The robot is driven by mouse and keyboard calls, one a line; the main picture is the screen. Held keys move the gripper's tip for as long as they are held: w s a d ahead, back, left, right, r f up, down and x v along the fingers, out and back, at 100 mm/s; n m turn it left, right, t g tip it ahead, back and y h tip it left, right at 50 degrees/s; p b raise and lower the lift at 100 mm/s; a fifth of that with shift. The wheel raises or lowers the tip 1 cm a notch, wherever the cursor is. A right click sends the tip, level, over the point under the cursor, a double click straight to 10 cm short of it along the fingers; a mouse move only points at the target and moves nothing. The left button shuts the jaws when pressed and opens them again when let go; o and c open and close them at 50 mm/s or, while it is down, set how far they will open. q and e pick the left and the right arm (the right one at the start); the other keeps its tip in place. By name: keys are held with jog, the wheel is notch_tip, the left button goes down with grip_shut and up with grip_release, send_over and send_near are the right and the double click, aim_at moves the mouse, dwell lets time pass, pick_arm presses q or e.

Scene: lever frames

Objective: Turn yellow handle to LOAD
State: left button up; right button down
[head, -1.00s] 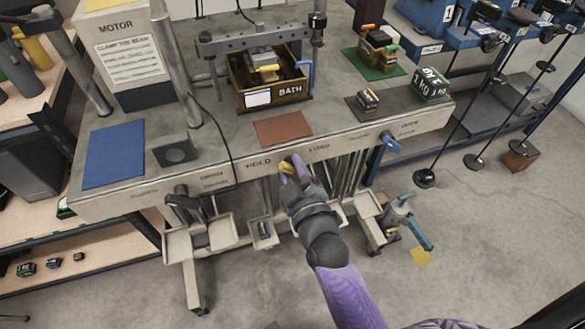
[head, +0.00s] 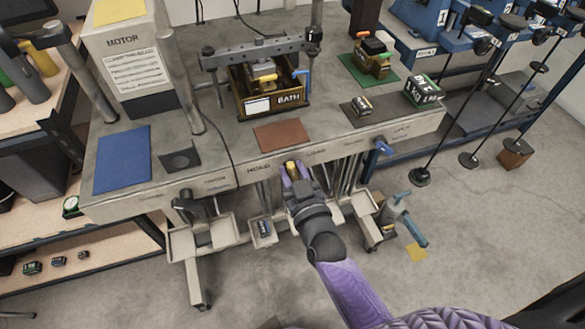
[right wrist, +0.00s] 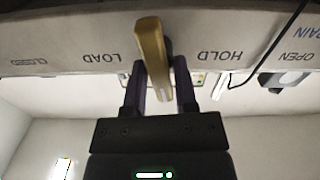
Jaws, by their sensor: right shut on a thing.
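The yellow handle (head: 291,169) is on the front panel of the bench, between the words HOLD and LOAD. My right gripper (head: 297,173) is at it, its purple fingers on both sides. In the right wrist view the panel lettering is upside down, and the yellow handle (right wrist: 151,55) runs down between the two fingers of my right gripper (right wrist: 160,95), which is shut on it. There, LOAD (right wrist: 99,57) is left of the handle and HOLD (right wrist: 220,55) right of it. The handle leans slightly, its upper end toward LOAD. My left gripper is not in view.
The bench top holds the BATH box (head: 268,92), a blue mat (head: 122,158) and a brown mat (head: 284,134). A blue handle (head: 383,147) is farther right on the panel. Trays and legs stand below the panel. The floor at right is mostly clear.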

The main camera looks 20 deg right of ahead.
jog(key=m, duration=0.4)
jog(key=shift+d+f+m+p, duration=0.1)
jog(key=shift+d+m+p, duration=0.1)
jog(key=shift+m+p, duration=0.15)
jog(key=m, duration=0.5)
jog(key=shift+s+d+f, duration=0.1)
jog(key=shift+d+f, duration=0.1)
jog(key=shift+m, duration=0.35)
jog(key=c, duration=0.6)
grip_release()
jog(key=shift+o, duration=0.2)
jog(key=s+p, duration=0.1)
jog(key=s, duration=0.8)
jog(key=shift+s+d+p, duration=0.15)
jog(key=shift+s+p, duration=0.25)
